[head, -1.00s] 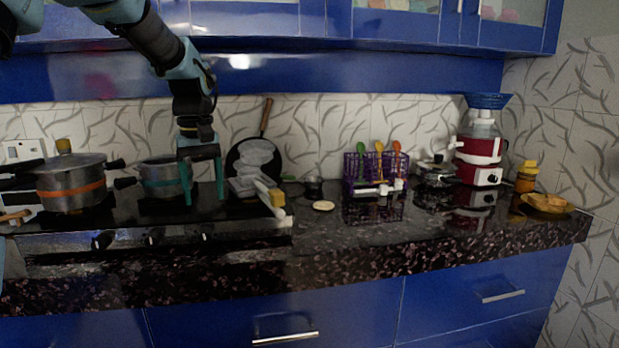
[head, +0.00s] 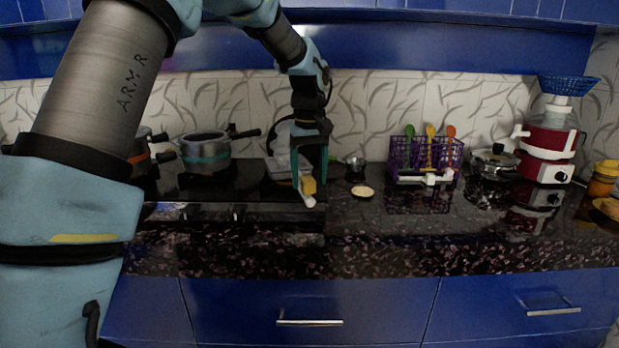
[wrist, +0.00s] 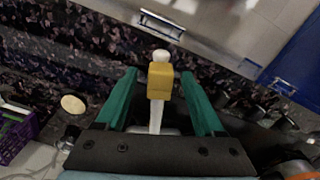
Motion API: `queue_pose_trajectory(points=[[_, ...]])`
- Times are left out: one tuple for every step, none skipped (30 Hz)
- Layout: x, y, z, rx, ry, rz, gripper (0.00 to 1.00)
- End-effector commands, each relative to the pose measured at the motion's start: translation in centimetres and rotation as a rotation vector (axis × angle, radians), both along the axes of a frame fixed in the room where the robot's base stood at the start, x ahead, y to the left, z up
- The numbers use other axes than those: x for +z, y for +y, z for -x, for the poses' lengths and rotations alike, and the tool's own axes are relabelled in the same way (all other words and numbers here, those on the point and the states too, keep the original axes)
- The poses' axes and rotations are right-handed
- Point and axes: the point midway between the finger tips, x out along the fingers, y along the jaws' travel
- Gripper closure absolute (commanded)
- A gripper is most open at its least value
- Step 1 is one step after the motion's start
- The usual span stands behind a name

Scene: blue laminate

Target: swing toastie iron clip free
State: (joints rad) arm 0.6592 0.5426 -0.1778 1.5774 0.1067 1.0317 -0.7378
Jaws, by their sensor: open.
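The toastie iron's pale handle (head: 307,200) points out towards the counter's front edge, beside the black hob. A yellow clip (head: 309,186) sits across the handle near its end. My gripper (head: 311,180) is open and pointing down over the iron, hiding most of its body in the head view. In the wrist view, the clip (wrist: 160,86) and the handle (wrist: 161,56) appear between my two green fingers (wrist: 159,75), with a gap on each side. I cannot tell whether the fingertips are at the clip's height.
A pot (head: 206,151) stands on the hob to the left. A small round bread (head: 363,191) and a metal cup (head: 355,168) lie right of the iron. Farther right are a purple rack (head: 420,155) with spoons, a lidded pan (head: 494,161) and a red-and-white juicer (head: 547,140). The counter's front strip is clear.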

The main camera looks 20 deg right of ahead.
Motion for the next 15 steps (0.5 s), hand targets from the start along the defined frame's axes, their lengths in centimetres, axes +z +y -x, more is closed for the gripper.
queue_pose_trajectory(points=[[-0.4,0.0,0.0,0.0,0.002,-0.001,0.3],[-0.7,0.1,0.0,0.0,0.002,-0.001,0.3],[-1.0,0.0,0.0,0.0,0.001,-0.001,0.3],[-1.2,0.0,0.0,0.0,0.001,0.0,0.3],[-1.3,0.0,0.0,0.0,0.001,0.0,0.3],[-1.5,0.0,0.0,0.0,0.001,0.0,0.3],[-1.5,0.0,0.0,0.0,0.001,0.0,0.3],[-1.6,0.0,0.0,0.0,0.0,0.0,0.3],[-1.6,0.0,0.0,0.0,0.0,0.0,0.3],[-1.6,0.0,0.0,0.0,0.0,0.0,0.3],[-1.6,0.0,0.0,0.0,0.0,0.0,0.3],[-1.6,0.0,0.0,0.0,0.0,0.0,0.3],[-1.6,0.0,0.0,0.0,0.0,0.0,0.3],[-1.6,0.0,0.0,0.0,0.0,0.0,0.3],[-1.6,0.0,0.0,0.0,0.0,0.0,0.33]])
